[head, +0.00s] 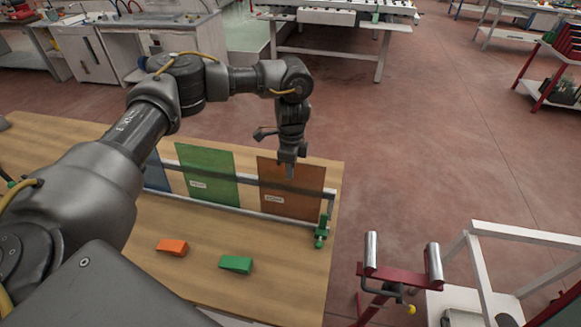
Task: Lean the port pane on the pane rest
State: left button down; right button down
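Three panes stand in a row in the metal pane rest (240,209) on the wooden table: a brown pane (307,192) at the right, a green pane (210,172) in the middle and a blue pane (155,174), mostly hidden by my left arm. The brown and green panes carry small white labels, too small to read, so I cannot tell which is the port pane. My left gripper (287,170) points down at the top edge of the brown pane, its tip overlapping it in view. Whether its fingers hold the pane is unclear. My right gripper is not in view.
An orange wedge (173,247) and a green wedge (236,264) lie on the table (285,290) in front of the rest. A green clamp (321,232) sits at the rest's right end. A red roller stand (402,279) and white frame (480,270) stand right of the table.

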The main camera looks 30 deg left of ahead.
pick_arm(q)
jog(key=shift+f, duration=0.5)
dwell(0.8)
jog(key=c, duration=1.5)
grip_release()
jog(key=shift+s, duration=0.1)
jog(key=shift+c, duration=0.2)
jog(key=shift+r+b, duration=0.4)
jog(key=shift+r, duration=0.05)
notch_tip(320, 180, up, 10)
jog(key=b, duration=0.1)
jog(key=shift+w+b, duration=0.4)
jog(key=shift+f, duration=0.15)
